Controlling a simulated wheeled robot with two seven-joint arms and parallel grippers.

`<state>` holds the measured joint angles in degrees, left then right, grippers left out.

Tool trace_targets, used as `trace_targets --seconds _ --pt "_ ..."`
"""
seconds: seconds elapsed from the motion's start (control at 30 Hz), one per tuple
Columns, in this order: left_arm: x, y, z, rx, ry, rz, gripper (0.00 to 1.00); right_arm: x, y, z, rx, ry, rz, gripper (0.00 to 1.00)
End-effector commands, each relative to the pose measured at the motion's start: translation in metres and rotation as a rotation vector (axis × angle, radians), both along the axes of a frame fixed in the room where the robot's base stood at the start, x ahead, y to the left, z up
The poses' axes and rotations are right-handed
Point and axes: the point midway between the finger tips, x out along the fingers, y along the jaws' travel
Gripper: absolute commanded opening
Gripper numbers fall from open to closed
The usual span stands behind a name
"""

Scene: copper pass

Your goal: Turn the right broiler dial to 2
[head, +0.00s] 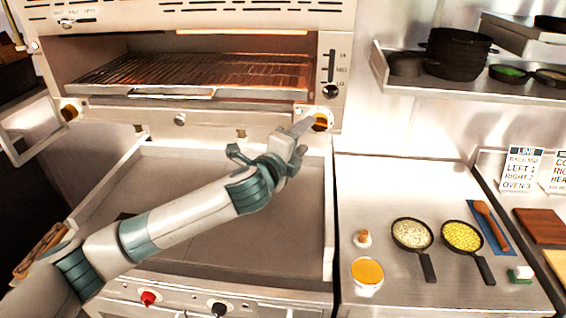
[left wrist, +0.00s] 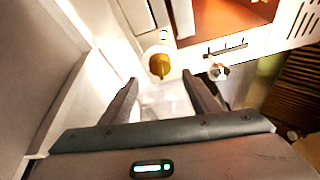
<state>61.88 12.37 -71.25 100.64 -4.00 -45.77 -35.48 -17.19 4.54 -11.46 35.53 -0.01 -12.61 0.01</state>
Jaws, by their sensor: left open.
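The right broiler dial (head: 321,121) is a brass-coloured knob at the lower right corner of the broiler (head: 200,117). My left gripper (head: 303,128) is at its lower left, fingers pointing toward it. In the left wrist view the right dial (left wrist: 159,66) shows just beyond and between the tips of the open fingers (left wrist: 160,82); I see no grip on it. The left broiler dial (head: 69,113) sits at the broiler's lower left corner. The number the right dial points to is too small to read. My right gripper is not in view.
A slider switch (head: 331,66) marked for levels is above the right dial. A griddle (head: 230,225) lies below my left arm. At the right, a steel counter (head: 390,180) holds two small pans (head: 412,234), and a shelf (head: 430,88) holds pots. Signs (head: 522,170) stand farther right.

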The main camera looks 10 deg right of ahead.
Motion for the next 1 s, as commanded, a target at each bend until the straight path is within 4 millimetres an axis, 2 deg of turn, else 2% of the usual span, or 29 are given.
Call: trace_targets --seconds 0.03,0.2,0.53,0.73,1.0 --pt "-0.007 0.006 -0.003 0.000 -0.002 -0.001 0.56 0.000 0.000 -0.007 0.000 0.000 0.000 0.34" --pt "-0.029 0.023 -0.001 0.000 -0.002 -0.001 0.56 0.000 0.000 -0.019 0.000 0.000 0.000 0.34" --pt "-0.068 0.054 0.004 0.000 -0.002 -0.001 0.56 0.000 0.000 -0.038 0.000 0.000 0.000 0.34" --pt "-0.079 0.062 0.005 0.001 -0.001 0.000 0.56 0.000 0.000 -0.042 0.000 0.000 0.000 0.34" --pt "-0.081 0.064 0.006 0.001 0.000 0.000 0.56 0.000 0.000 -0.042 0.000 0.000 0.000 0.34"
